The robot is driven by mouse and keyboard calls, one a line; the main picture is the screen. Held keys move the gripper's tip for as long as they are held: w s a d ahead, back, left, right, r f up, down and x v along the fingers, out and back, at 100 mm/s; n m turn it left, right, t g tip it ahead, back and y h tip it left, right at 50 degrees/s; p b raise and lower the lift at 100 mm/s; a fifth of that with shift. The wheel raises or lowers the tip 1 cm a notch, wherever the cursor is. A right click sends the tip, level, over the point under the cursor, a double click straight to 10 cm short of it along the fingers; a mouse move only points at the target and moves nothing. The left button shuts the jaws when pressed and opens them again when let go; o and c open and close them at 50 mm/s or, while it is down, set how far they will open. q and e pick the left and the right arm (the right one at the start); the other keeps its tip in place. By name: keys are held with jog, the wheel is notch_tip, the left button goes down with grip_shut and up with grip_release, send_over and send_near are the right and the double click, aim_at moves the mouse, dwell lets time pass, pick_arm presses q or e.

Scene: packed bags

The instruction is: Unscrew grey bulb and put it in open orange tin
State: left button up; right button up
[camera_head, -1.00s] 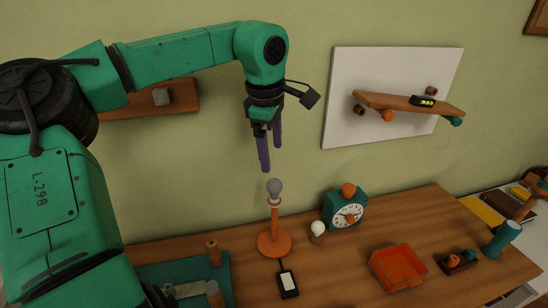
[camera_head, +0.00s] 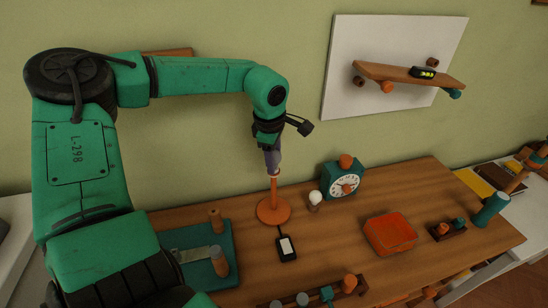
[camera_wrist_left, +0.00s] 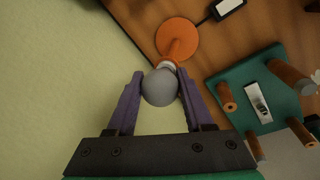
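The grey bulb (camera_wrist_left: 160,87) sits at the top of the orange lamp stand (camera_head: 273,210), which stands upright on the wooden table. My left gripper (camera_head: 271,165) is over the stand, pointing down. In the left wrist view its two purple fingers (camera_wrist_left: 160,80) lie on either side of the bulb, flush against it with no clear gap. In the head view the fingers mostly hide the bulb. The orange tin (camera_head: 390,235) is on the table to the right of the stand. My right gripper is not in view.
A teal clock (camera_head: 343,182) and a white bulb (camera_head: 315,198) stand right of the lamp. A black device (camera_head: 287,247) lies in front of it. A teal board (camera_head: 190,252) with wooden pegs is at left. A shelf (camera_head: 405,75) hangs on the wall. Table around the tin is fairly clear.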

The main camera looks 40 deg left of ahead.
pick_arm(q)
jog(key=c, duration=0.5)
jog(key=shift+f+n+b, duration=0.3)
jog(key=shift+n+b, duration=0.4)
jog(key=shift+b, duration=0.25)
jog(key=shift+n+b, duration=0.35)
jog(key=shift+n, duration=0.25)
jog(key=shift+r+n+y, duration=0.25)
jog(key=shift+n+y, duration=0.05)
jog(key=shift+r, duration=0.1)
